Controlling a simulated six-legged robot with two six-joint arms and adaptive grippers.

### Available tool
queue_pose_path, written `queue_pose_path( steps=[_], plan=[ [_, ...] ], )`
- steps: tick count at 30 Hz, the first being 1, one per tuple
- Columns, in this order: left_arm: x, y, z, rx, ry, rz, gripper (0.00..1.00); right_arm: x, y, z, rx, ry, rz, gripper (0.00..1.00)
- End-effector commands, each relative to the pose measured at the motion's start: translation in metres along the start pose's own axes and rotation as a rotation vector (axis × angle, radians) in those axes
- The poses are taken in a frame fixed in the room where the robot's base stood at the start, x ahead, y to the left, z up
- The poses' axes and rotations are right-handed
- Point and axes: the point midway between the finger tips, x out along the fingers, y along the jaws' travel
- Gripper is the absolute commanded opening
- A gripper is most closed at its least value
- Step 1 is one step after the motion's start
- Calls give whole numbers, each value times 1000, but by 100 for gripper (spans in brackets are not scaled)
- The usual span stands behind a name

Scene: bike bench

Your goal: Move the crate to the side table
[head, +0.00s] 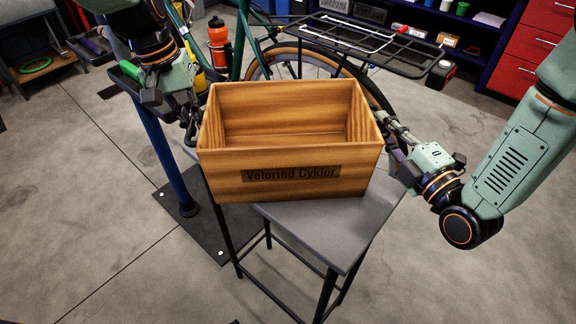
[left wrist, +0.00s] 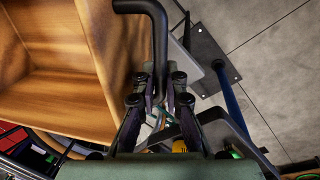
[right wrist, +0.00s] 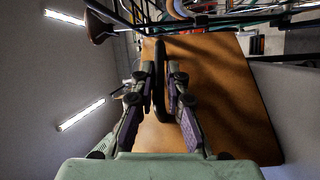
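The wooden crate (head: 290,170), labelled "Velorind Cykler", is upright, open-topped and looks empty. It is over the grey-topped side table (head: 345,228); I cannot tell if its base touches the top. My left gripper (head: 192,128) is at the crate's left end, its fingers closed around a black handle (left wrist: 158,40). My right gripper (head: 392,135) is at the right end, its fingers on both sides of the other black handle (right wrist: 160,52). The crate's wooden wall also fills the left of the left wrist view (left wrist: 65,70) and the middle of the right wrist view (right wrist: 225,90).
A bicycle with a black rear rack (head: 375,45) stands close behind the crate. A blue stand post (head: 165,155) on a dark base plate (head: 205,228) is to the left. Red drawers (head: 535,45) are at the back right. The floor in front is clear.

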Motion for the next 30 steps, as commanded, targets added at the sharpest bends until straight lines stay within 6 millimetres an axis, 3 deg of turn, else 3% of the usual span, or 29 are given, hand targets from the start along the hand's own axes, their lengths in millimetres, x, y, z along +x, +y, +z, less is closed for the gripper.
queue_pose_path(
  steps=[6, 17, 20, 30],
  plan=[
    [-2, 1, 0, -1, 1, 1, 31, 0, 1, -1, 1, 3, -1, 33],
    [-6, 1, -1, -1, 2, 2, 31, 0, 0, -2, 1, 5, -2, 33],
    [-19, 1, -1, -1, 5, 3, 31, 0, 0, -2, 1, 5, -2, 33],
    [-87, 0, 0, -1, 6, 4, 31, 0, 0, -2, 0, 6, -2, 33]
  ],
)
